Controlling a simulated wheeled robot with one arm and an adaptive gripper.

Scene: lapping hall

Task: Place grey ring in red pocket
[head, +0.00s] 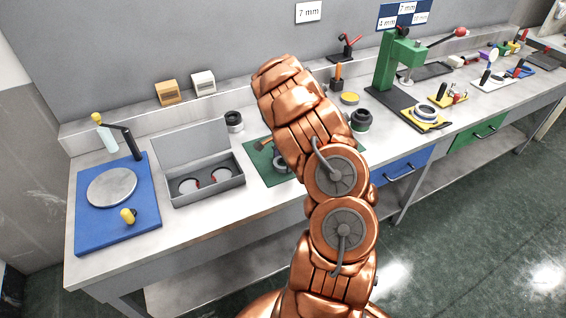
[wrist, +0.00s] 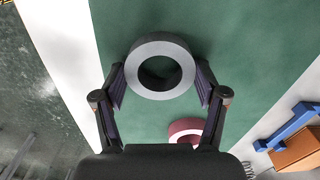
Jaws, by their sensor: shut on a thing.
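The grey ring (wrist: 141,77) is a thick, flat ring between the two fingers of my gripper (wrist: 160,70) in the wrist view. The fingers touch it on both sides, and the green mat shows around it. A dark red ring (wrist: 187,128) lies on the mat, partly behind my right finger. In the head view, an open grey case (head: 217,194) with a raised lid stands left of the green mat (head: 256,151). My arm hides most of the gripper in the head view.
A blue board (head: 90,223) with a round plate is left of the case. A green press (head: 391,65) and a dark green pot (head: 361,120) stand right of my arm. Bench space before the case is clear.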

